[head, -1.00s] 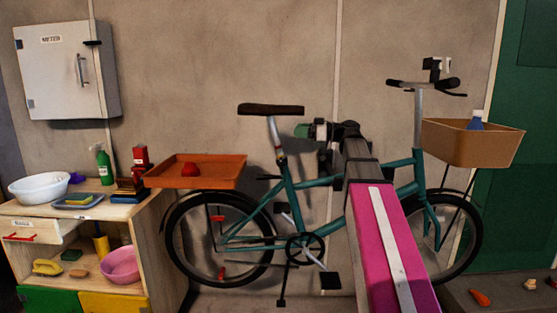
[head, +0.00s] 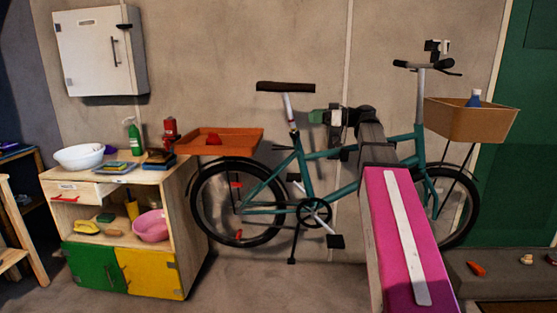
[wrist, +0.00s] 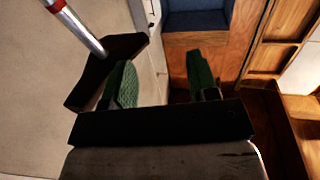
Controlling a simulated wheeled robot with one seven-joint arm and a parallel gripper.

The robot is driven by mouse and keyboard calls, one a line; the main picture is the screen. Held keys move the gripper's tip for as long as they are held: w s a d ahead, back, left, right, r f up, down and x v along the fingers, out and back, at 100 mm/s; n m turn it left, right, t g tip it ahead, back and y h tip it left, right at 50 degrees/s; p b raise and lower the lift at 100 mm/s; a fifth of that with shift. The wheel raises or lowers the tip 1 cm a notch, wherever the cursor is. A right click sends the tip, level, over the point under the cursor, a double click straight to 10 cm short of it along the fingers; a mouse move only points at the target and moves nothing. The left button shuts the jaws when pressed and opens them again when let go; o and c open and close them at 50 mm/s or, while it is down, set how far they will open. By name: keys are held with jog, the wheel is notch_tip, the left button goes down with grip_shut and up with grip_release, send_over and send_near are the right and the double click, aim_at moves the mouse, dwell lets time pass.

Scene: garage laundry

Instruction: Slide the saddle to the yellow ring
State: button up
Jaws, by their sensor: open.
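The dark saddle (head: 285,87) sits on a pale metal seat post (head: 289,108) of the teal bicycle (head: 345,180). My gripper (head: 317,117) is open and empty, right of the saddle and a little lower in the head view. In the wrist view the saddle (wrist: 105,72) lies at upper left, close beside the left green fingertip and not between the fingers. My gripper's two green fingertips (wrist: 162,78) stand wide apart there. A red band (wrist: 54,5) shows on the post. I cannot make out a yellow ring clearly; the post's lower part is small in the head view.
An orange tray (head: 240,143) with a red item is over the rear wheel. A brown basket (head: 480,121) is at the handlebar. A wooden cabinet (head: 185,220) stands left, and a wall box (head: 90,55) hangs above it. Bare floor lies in front of the bicycle.

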jog(key=s+f+m+g+h, duration=0.1)
jog(key=s+f+m+h, duration=0.15)
jog(key=f, duration=0.85)
jog(key=s+f+m+h, duration=0.1)
jog(key=f+m+h, duration=0.25)
jog(key=f, duration=0.75)
jog(key=s+f+m+g+h, duration=0.1)
jog(key=s+f+m+h, duration=0.15)
jog(key=f, duration=0.75)
jog(key=s+d+f+m+g+h, duration=0.1)
jog(key=s+d+f+m+h, duration=0.1)
jog(key=s+f, duration=0.5)
jog(key=s+d+f+m+g+h, duration=0.1)
jog(key=s+d+f+m+h, duration=0.2)
jog(key=f, duration=1.2)
jog(key=s+m+h, duration=0.1)
jog(key=s+h, duration=0.2)
jog(key=s, duration=0.1)
jog(key=shift+s+d+g, duration=0.2)
jog(key=shift+s+g, duration=0.1)
jog(key=shift+g, duration=0.1)
jog(key=shift+h, duration=0.25)
